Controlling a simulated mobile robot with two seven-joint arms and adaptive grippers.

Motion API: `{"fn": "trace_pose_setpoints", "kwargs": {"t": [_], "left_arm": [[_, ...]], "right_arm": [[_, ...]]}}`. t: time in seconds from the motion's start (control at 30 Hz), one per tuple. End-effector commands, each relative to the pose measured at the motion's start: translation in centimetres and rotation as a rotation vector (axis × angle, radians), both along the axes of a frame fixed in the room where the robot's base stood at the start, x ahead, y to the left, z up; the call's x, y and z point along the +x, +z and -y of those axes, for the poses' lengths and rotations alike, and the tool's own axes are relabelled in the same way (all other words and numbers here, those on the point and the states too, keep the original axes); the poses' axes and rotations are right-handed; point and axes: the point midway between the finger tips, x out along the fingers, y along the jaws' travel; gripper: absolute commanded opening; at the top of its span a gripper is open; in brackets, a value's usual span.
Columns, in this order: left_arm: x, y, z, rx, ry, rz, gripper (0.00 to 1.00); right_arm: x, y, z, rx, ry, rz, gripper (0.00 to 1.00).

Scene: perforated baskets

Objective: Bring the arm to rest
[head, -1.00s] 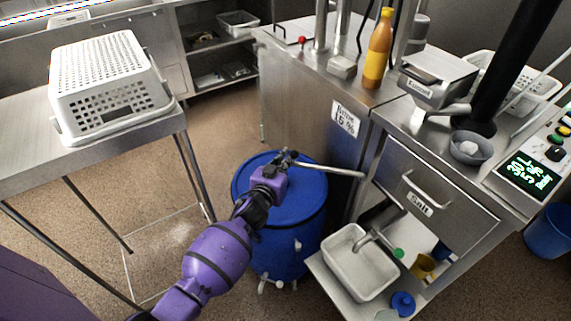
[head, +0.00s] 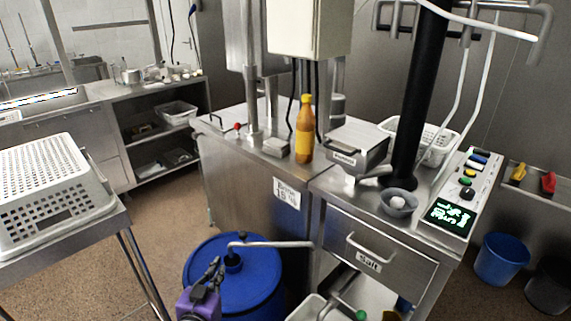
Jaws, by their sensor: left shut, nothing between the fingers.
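My left gripper (head: 213,272) is low in the head view, at the end of my purple arm. It is shut and empty. It appears in front of the blue barrel (head: 262,283), near the barrel's lid and below the bent metal pipe (head: 270,244). Whether it touches the barrel I cannot tell. Most of my left arm is below the picture. My right gripper is not in view.
A perforated white basket (head: 55,195) sits upside down on a steel table at left. A steel counter at right holds an orange bottle (head: 304,135), a grey bowl (head: 397,203) and a control panel (head: 463,195). Floor shows between table and barrel.

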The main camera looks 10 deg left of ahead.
Motion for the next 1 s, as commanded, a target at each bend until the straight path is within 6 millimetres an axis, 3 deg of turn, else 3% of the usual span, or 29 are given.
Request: {"fn": "trace_pose_setpoints", "kwargs": {"t": [0.1,0.27,0.37,0.5,0.6,0.7,0.83,1.0], "left_arm": [[-0.8,0.0,1.1,0.056,-0.023,-0.026,0.0],[-7.4,-2.9,2.1,0.094,-0.048,-0.154,0.0],[-12.2,-4.7,2.5,0.097,-0.058,-0.237,0.0],[-20.6,-6.8,3.4,0.073,-0.064,-0.37,0.0],[-26.9,-7.6,4.0,0.035,-0.054,-0.461,0.0],[-32.0,-8.1,4.4,-0.009,-0.032,-0.53,0.0],[-36.3,-8.7,4.3,-0.033,-0.004,-0.589,0.0],[-38.4,-9.3,4.0,-0.036,0.008,-0.621,0.0]], "right_arm": [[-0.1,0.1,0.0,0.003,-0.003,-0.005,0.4],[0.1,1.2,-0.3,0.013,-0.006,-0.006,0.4],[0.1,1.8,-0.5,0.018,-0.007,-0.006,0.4],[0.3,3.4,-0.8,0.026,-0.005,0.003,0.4],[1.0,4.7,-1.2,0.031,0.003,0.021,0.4],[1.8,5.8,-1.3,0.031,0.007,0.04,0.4],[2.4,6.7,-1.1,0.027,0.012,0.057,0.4],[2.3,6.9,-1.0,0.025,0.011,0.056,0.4]]}}
